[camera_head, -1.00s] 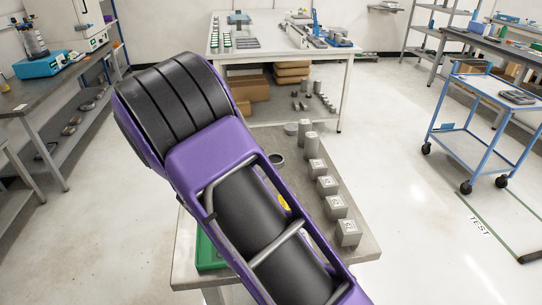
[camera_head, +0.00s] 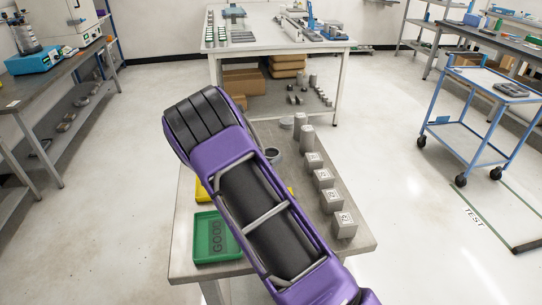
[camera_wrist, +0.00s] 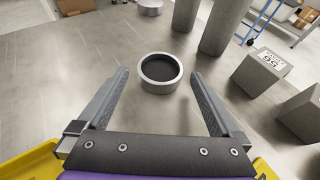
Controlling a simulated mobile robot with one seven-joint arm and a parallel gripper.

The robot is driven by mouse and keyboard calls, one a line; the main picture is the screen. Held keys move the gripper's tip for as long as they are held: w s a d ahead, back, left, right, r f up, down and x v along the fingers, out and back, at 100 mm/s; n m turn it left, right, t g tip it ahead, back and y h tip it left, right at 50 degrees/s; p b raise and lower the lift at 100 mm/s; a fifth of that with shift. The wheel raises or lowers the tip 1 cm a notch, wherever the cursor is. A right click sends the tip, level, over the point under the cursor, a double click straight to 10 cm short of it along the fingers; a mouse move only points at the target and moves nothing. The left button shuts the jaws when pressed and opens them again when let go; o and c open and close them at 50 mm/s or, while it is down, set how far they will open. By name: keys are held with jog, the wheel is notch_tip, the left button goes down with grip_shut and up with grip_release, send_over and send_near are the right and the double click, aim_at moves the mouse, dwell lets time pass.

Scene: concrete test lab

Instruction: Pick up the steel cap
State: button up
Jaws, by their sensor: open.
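A round, shallow steel cap (camera_wrist: 160,72) with a dark inside lies on the grey table, and it also shows in the head view (camera_head: 272,154) just right of my arm. In the wrist view my gripper (camera_wrist: 160,77) is open, with one finger on each side of the cap's near part. There is a gap between each finger and the cap, and nothing is held. In the head view my arm hides the gripper.
Two tall steel cylinders (camera_wrist: 222,25) and several marked steel blocks (camera_wrist: 262,71) stand to the right. A second low round piece (camera_wrist: 150,6) lies beyond the cap. A green GOOD tray (camera_head: 205,255) and a yellow tray (camera_head: 203,194) are on the left.

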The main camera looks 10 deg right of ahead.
aim_at(273, 152)
jog(key=x, duration=0.3)
jog(key=shift+w+d, duration=0.15)
jog(key=shift+w, duration=0.05)
jog(key=shift+c, duration=0.3)
jog(key=shift+r, duration=0.1)
grip_shut()
